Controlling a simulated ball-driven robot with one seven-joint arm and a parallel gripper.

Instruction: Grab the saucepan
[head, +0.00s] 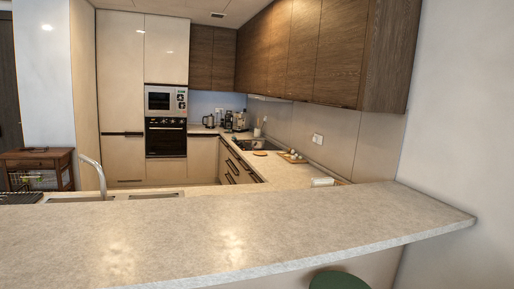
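I cannot make out a saucepan in the head view. A dark recessed or flat area (255,144), a hob or a sink, lies in the right-hand counter; it is too small to tell which, and no pan clearly shows on it. My gripper is not in view.
A pale stone counter (230,235) spans the foreground, mostly bare. Behind it are a tap (97,174), a side table (38,166), an oven (166,137) and a microwave (161,101). A kettle (209,121) stands at the back. A green stool (338,280) is below the counter edge.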

